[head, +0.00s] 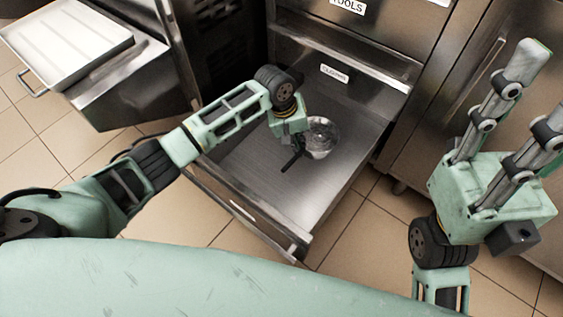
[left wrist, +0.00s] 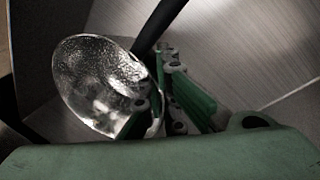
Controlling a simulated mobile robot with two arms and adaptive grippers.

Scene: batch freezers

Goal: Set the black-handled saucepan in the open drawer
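The saucepan (head: 322,137) is a shiny metal pan with a black handle (head: 292,162). In the head view it is inside the outline of the open drawer (head: 245,165), toward its back right. My left gripper (head: 300,143) reaches down over the drawer beside the pan. In the left wrist view the pan bowl (left wrist: 95,85) lies left of the fingers (left wrist: 168,60), and the handle (left wrist: 160,22) runs up past the fingertips. The fingers are close together and look shut at the handle's base; contact is partly hidden. My right gripper (head: 520,112) is open and empty, raised at the right.
The drawer's front panel (head: 235,205) faces me. A white tray (head: 65,40) sits on a metal unit at the upper left. Steel cabinet doors (head: 450,90) stand right. Much of the drawer floor is bare.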

